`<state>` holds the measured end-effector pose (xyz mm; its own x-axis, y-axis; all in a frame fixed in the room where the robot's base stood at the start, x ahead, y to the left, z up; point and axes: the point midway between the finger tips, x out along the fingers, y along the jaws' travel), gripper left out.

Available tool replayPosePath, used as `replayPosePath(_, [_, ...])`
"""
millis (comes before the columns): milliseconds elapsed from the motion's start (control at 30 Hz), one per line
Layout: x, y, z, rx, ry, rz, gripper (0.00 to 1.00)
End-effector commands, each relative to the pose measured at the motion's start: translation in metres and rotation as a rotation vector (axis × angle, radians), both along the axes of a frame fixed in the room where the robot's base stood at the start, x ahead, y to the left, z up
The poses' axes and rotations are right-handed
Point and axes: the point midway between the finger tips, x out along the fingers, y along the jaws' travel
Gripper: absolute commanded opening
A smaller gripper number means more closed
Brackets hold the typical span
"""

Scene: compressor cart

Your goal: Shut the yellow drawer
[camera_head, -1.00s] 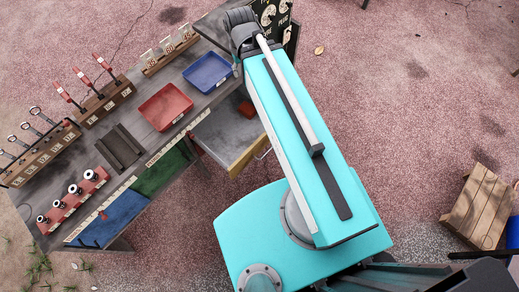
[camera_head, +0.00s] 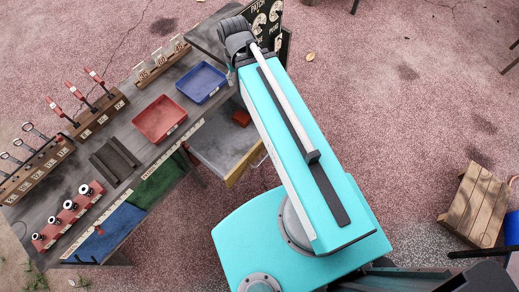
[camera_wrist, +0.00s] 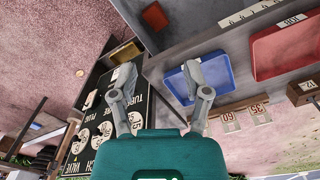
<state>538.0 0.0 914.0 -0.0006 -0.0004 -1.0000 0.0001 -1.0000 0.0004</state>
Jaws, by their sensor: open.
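The yellow drawer (camera_head: 246,164) is pulled out from the cart's front, left of my arm in the head view. Its front is yellow with a pale handle, and its grey tray holds a small red block (camera_head: 242,118). My arm covers part of its right side. In the wrist view the grey tray and the red block (camera_wrist: 155,16) are at the top; I cannot make out the yellow front there. My gripper (camera_wrist: 158,82) is open and empty, over the cart's sign-board end, apart from the drawer. In the head view my fingers are hidden.
The cart top holds a blue tray (camera_head: 201,83), a red tray (camera_head: 160,119) and racks of tools. A black sign board (camera_head: 268,22) stands at its far end. A wooden crate (camera_head: 475,206) is at the right. The paving right of my arm is mostly clear.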

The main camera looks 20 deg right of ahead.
Motion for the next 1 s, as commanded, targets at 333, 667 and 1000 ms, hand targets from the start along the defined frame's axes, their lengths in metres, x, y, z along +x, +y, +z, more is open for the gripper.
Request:
replayPosePath(333, [0.000, 0.000, 0.035, 0.000, 0.000, 0.000, 0.00])
replayPosePath(667, [0.000, 0.000, 0.100, 0.000, 0.000, -0.001, 0.00])
replayPosePath(1000, [0.000, -0.001, 0.157, -0.001, 0.000, -0.001, 0.00])
